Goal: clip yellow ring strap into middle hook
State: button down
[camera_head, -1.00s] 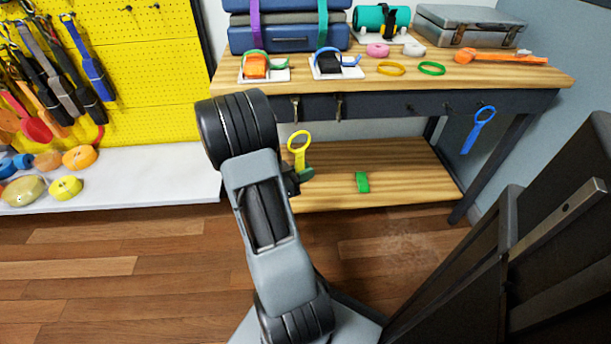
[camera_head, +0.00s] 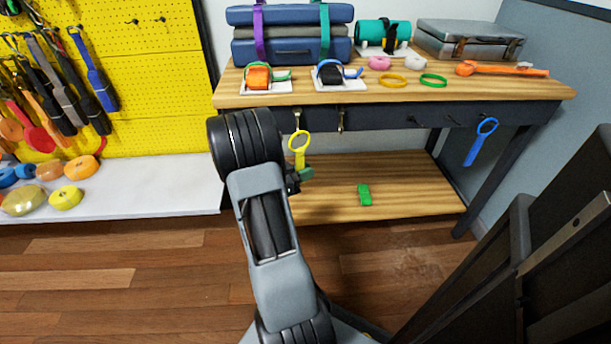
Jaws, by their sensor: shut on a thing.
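The yellow ring strap (camera_head: 299,148) stands upright, its ring at the top, just below the leftmost hook (camera_head: 297,117) on the dark front rail of the workbench. My gripper (camera_head: 304,174) is shut on the strap's lower end, mostly hidden behind my arm. The ring looks close to this hook, but I cannot tell whether they touch. Further right along the rail are another brass hook (camera_head: 340,119) and darker hooks (camera_head: 412,119) (camera_head: 452,119). A blue ring strap (camera_head: 481,143) hangs at the right end of the rail.
The wooden bench top (camera_head: 330,101) holds rolled straps, rings and cases. A green strap piece (camera_head: 365,195) lies on the lower shelf (camera_head: 420,200). A yellow pegboard (camera_head: 150,80) with hanging straps is at left. The rail front between the brass and darker hooks is clear.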

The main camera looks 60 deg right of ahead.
jog(key=shift+w+d+b, duration=0.3)
jog(key=shift+w+d, duration=0.5)
jog(key=shift+d, duration=0.35)
jog(key=shift+w+d+f+b, duration=0.3)
jog(key=shift+d+f+b, duration=0.1)
jog(key=shift+f, duration=0.2)
jog(key=shift+w+d+f+b, duration=0.25)
jog(key=shift+d+f+b, duration=0.15)
jog(key=shift+f, duration=0.35)
jog(key=c, duration=1.1)
grip_release()
jog(key=shift+o, duration=0.2)
jog(key=shift+a, duration=0.1)
